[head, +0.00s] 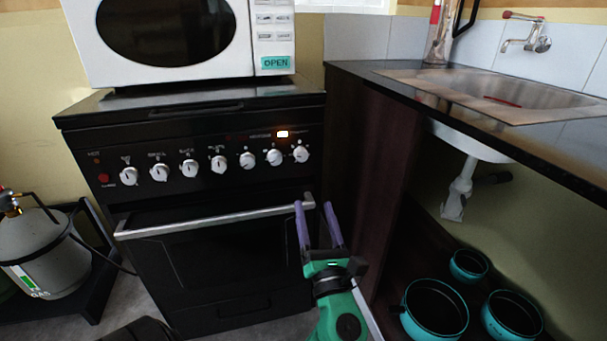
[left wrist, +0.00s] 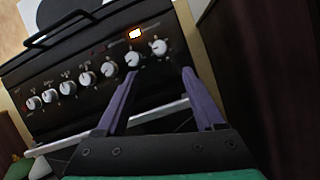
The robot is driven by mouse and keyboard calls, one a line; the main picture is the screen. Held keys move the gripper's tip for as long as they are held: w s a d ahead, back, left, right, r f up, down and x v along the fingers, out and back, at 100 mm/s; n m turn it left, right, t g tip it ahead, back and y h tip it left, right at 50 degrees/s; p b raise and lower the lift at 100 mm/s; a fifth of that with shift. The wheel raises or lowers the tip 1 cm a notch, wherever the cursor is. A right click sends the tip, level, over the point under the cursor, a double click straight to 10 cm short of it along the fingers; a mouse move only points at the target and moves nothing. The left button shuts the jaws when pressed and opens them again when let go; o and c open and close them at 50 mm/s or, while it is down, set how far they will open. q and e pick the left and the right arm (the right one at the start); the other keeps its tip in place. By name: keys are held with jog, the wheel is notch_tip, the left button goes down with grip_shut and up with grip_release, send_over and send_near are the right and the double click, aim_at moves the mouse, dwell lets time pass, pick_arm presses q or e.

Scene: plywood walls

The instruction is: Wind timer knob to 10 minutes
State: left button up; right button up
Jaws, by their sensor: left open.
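The black stove has a row of several white knobs on its front panel (head: 215,180). Which knob is the timer I cannot tell, as the labels are too small to read. The rightmost knob (head: 301,154) sits right of a lit orange-white display (head: 282,134); it also shows in the left wrist view (left wrist: 158,47). My left gripper (head: 317,206), with purple fingers, is open and empty, below and a little right of that knob, near the right end of the oven door handle. In the left wrist view its fingers (left wrist: 158,78) are spread, apart from the knobs. My right gripper is not in view.
A silver oven handle (head: 215,220) juts out below the knobs. A dark cabinet side (head: 365,160) stands close to the right of the stove. A white microwave (head: 180,40) is on top. Teal pots (head: 435,308) are under the sink, a gas bottle (head: 45,255) at left.

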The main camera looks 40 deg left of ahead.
aim_at(302, 158)
pick_arm(q)
jog(key=x, duration=1.3)
jog(key=shift+w+a+r, duration=0.15)
jog(key=shift+a, duration=0.1)
grip_shut()
